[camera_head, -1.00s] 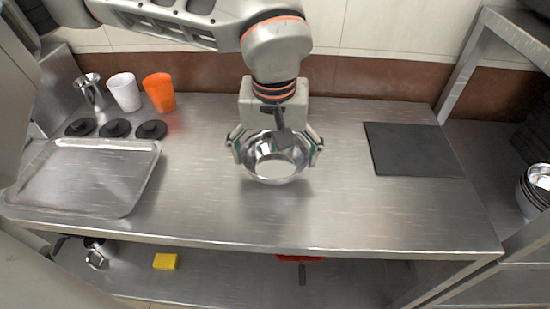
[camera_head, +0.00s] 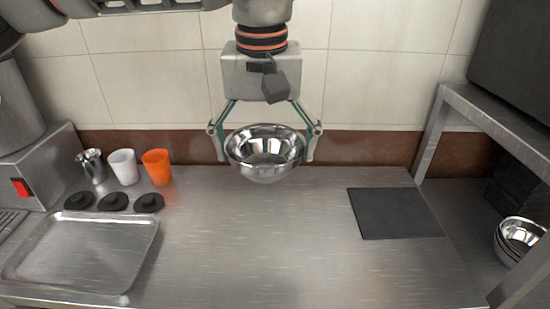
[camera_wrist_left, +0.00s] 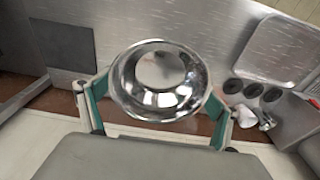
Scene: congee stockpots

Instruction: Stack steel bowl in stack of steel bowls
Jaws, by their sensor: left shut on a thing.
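My left gripper (camera_head: 265,145) is shut on a shiny steel bowl (camera_head: 264,170), its fingers on opposite sides of the rim. The bowl is upright and held up above the table, in front of the back wall. In the left wrist view the same bowl (camera_wrist_left: 160,82) sits between the two green fingers (camera_wrist_left: 160,112). My right gripper is not in view.
A steel table (camera_head: 260,255) has free room in its middle. A dark mat (camera_head: 394,213) lies at its right. A metal tray (camera_head: 40,285), black lids (camera_head: 113,202), a white cup (camera_head: 123,167), an orange cup (camera_head: 157,167) and a metal cup (camera_head: 93,166) are at left.

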